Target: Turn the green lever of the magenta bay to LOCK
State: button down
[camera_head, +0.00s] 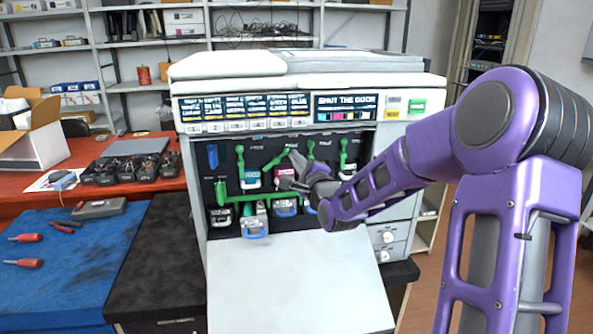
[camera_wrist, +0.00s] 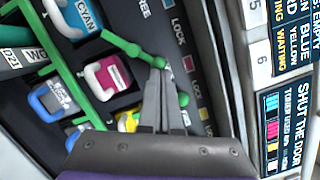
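The magenta cartridge sits in its bay in the head view (camera_head: 284,178) and the wrist view (camera_wrist: 107,77). Its green lever (camera_head: 276,160) slants across the panel, from upper right down to lower left. In the wrist view the lever (camera_wrist: 130,48) runs from beside the cyan cartridge (camera_wrist: 84,16) to a round end by my fingertips. My gripper (camera_wrist: 161,72) has its two fingers together with nothing visible between them. The fingertips are close to the lever's upper end; I cannot tell whether they touch it. The gripper also shows at the panel (camera_head: 295,157).
A yellow cartridge (camera_wrist: 128,121) sits beside the magenta bay, and another green lever end (camera_wrist: 184,99) shows beside my fingers. A long green bar (camera_head: 254,196) crosses below the upper cartridges. The printer's open door (camera_head: 295,285) slopes down in front. A red table (camera_head: 115,175) stands left.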

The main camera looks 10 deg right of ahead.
jog(key=shift+a+r+n, duration=0.15)
jog(key=shift+r+n, duration=0.25)
jog(key=shift+n, duration=0.7)
jog(key=shift+a+r+n+g+p, duration=0.2)
jog(key=shift+a+r+n+g, duration=0.1)
jog(key=shift+n, duration=0.55)
jog(key=shift+a+r+n+g+p, duration=0.2)
jog(key=shift+r+n, duration=0.1)
jog(key=shift+n, duration=0.55)
dwell(2.2)
jog(key=shift+d+f, duration=0.1)
